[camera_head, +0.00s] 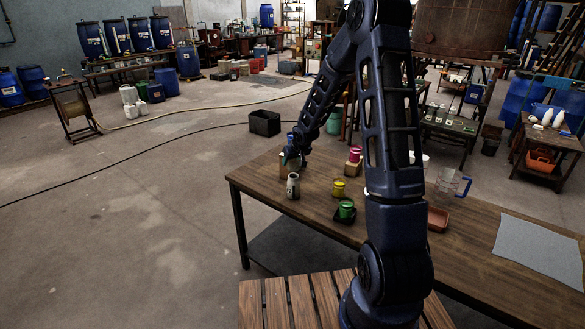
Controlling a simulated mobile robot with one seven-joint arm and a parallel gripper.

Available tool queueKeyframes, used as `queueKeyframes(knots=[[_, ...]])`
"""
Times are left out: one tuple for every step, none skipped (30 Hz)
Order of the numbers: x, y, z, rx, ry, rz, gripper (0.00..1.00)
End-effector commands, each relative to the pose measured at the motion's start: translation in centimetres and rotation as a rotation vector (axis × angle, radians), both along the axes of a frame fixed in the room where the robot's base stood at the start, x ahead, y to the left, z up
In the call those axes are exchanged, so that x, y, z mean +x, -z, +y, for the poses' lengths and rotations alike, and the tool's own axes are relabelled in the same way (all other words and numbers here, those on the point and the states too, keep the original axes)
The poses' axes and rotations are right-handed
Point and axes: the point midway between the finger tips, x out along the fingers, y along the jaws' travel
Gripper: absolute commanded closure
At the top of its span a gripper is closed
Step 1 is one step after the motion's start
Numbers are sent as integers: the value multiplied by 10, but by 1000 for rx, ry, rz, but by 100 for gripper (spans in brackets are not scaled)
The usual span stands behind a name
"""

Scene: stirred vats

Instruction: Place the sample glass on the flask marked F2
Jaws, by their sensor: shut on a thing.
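My gripper (292,158) is low over the far left end of the brown wooden table (312,205). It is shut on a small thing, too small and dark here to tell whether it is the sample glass. A pale grey flask (293,187) with a dark mouth stands upright just below and in front of my gripper. A yellow vessel (339,189) stands to its right. A green vessel (346,210) sits on a dark base nearer the front edge. A pink-red vessel (355,155) stands on a wooden block behind. No F2 mark is readable.
My arm covers the table's middle. A slatted wooden surface (290,302) is in front. The floor to the left is open, crossed by hoses.

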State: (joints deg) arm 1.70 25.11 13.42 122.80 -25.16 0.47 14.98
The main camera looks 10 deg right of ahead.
Motion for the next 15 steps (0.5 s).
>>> queueKeyframes(knots=[[0,2,0,-1,-1,0,76],[0,3,1,-1,-1,0,76],[0,5,1,0,-2,0,76],[0,8,1,0,-2,0,76],[0,11,1,0,-2,0,76],[0,16,1,-1,-2,1,76],[-1,20,1,-1,-2,2,76],[-1,24,2,0,-3,1,76],[-1,29,1,-1,-2,2,76],[-1,31,1,-1,-2,2,76],[-1,33,1,-1,-2,1,76],[0,35,1,0,-2,0,76],[0,35,1,0,-1,-1,76],[0,35,0,0,-1,-1,76],[0,35,0,0,-1,-2,76]])
